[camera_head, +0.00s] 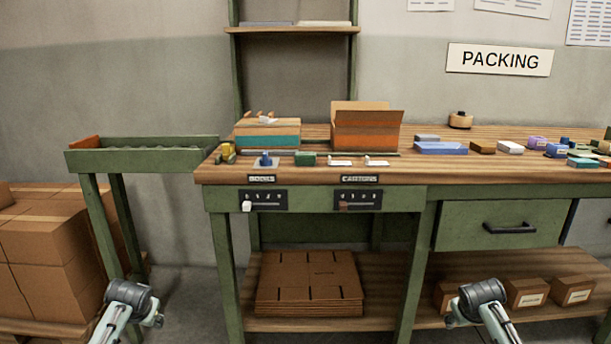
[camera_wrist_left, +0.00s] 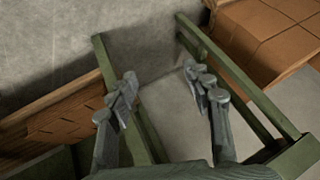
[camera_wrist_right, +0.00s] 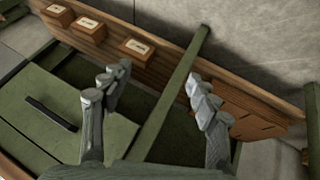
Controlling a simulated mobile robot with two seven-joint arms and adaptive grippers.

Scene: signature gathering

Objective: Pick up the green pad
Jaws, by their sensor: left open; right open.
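A small dark green block (camera_head: 305,158) lies near the front edge of the bench, between a blue item on a pale base (camera_head: 266,161) and a white card (camera_head: 340,162). Other green items lie at the far right, including a teal-green flat piece (camera_head: 583,162); I cannot tell for certain which is the pad. My left gripper (camera_wrist_left: 160,85) is open and empty, seen over the floor and green frame legs. My right gripper (camera_wrist_right: 155,83) is open and empty in front of the bench. In the head view both arms are low, well below the bench top and apart from everything on it.
The wooden bench top (camera_head: 410,170) holds an orange open box (camera_head: 366,130), a brown and teal box (camera_head: 267,132) and a blue flat piece (camera_head: 440,148). A green roller stand (camera_head: 140,158) adjoins at left. A drawer (camera_head: 490,236) and lower shelf (camera_head: 385,318) are below.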

